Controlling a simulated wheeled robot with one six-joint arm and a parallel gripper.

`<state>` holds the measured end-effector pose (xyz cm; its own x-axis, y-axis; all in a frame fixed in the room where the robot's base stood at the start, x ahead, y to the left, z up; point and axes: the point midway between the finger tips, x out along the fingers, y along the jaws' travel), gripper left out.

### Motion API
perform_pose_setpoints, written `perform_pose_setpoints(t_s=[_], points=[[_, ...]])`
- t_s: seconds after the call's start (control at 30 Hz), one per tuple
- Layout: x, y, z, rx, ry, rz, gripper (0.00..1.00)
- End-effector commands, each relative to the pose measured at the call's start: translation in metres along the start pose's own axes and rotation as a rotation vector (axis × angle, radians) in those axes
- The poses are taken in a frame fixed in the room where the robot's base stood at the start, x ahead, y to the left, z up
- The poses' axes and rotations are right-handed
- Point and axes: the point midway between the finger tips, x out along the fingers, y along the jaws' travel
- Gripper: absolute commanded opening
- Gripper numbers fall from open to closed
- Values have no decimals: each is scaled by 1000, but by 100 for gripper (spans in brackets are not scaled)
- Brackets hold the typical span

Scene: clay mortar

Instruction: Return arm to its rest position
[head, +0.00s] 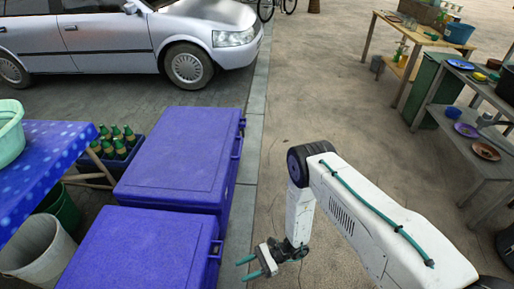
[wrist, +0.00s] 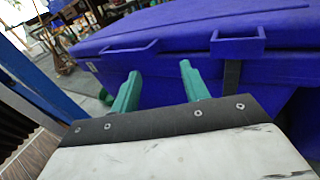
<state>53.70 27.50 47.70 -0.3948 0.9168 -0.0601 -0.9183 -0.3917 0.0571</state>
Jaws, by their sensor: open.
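My gripper (head: 246,268) is at the lower middle of the head view, at the end of my white arm, just right of the nearer blue chest. Its two green fingers are apart, with nothing between them. In the wrist view the open fingers (wrist: 158,88) point toward the side of a blue chest (wrist: 200,50) with latches under its lid. I cannot tell the exact gap between the fingertips and the chest. My arm is bent, with its upper link reaching in from the lower right and the wrist hanging down.
Two closed blue chests, a farther one (head: 182,155) and a nearer one (head: 140,250), stand left of my gripper. A blue-clothed table (head: 50,165) and a crate of bottles (head: 116,150) are further left. Shelves (head: 470,150) stand at right. The pavement (head: 330,90) between is clear.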

Motion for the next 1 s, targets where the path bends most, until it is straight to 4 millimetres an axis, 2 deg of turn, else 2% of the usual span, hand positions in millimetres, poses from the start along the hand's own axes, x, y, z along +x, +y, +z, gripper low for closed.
perform_pose_setpoints(t_s=[0.03, 0.2, 0.47, 0.7, 1.0], points=[[-6, -6, 23, -26, 9, 43, 45], [-30, -11, 98, -115, 57, 206, 45], [-77, -4, 212, -273, 168, 425, 45], [-123, 19, 306, -424, 307, 588, 45], [-178, 68, 404, -600, 522, 749, 45]])
